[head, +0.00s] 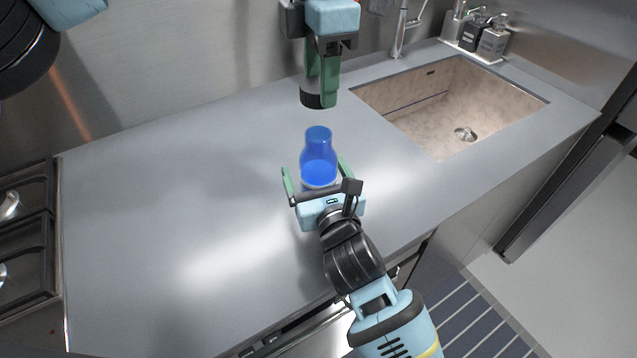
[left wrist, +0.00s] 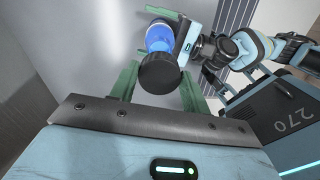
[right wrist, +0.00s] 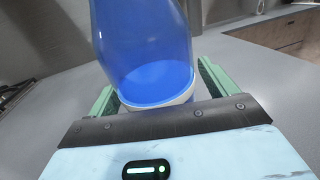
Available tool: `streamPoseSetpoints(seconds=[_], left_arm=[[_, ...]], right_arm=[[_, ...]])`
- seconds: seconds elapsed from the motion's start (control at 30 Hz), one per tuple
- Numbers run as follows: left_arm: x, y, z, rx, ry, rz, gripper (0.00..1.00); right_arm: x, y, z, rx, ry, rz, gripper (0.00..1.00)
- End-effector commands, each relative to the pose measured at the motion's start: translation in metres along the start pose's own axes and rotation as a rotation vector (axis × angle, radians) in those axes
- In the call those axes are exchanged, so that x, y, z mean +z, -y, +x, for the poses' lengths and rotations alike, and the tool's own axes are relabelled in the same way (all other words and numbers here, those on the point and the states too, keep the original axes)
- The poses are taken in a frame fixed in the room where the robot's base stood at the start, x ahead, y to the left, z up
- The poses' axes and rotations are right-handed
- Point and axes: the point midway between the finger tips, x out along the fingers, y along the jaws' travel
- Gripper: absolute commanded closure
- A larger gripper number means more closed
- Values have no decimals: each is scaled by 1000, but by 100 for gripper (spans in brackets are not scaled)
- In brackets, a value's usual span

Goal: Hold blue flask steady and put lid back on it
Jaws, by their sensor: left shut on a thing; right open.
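The blue flask (head: 318,148) stands upright on the grey counter, see-through, with darker blue liquid and a white band low down. My left gripper (head: 322,92) is above and behind the flask in the head view, shut on the black lid (head: 310,99). In the left wrist view the round lid (left wrist: 159,74) sits between the green fingers, apart from the flask (left wrist: 158,38) beyond it. My right gripper (head: 312,166) is open low around the flask, a finger on either side. The right wrist view shows the flask (right wrist: 145,50) between these fingers; contact cannot be told.
The counter (head: 160,200) is clear left of the flask. A sink (head: 455,105) is set in at the right, with a tap (head: 401,35) and soap bottles (head: 490,38) behind it. A stove (head: 25,235) is at the far left. A striped runner (head: 480,320) lies on the floor.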

Motion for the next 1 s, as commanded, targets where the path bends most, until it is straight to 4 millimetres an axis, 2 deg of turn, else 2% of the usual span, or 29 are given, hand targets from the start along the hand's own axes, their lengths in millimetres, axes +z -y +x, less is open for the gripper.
streamPoseSetpoints(seconds=[0.1, 0.6, 0.77, 1.0], left_arm=[[0, 0, 0, 0, 0, 0, 75], [0, 0, 0, 0, 0, 0, 75], [0, 0, 5, -1, -1, 0, 75], [0, 0, 35, -3, -3, 2, 75]], right_arm=[[0, 0, 0, 0, 0, 0, 17], [0, 0, 0, 0, 0, 0, 82], [0, 0, 0, 0, 0, -1, 82], [0, 0, 0, 0, 0, -1, 82]])
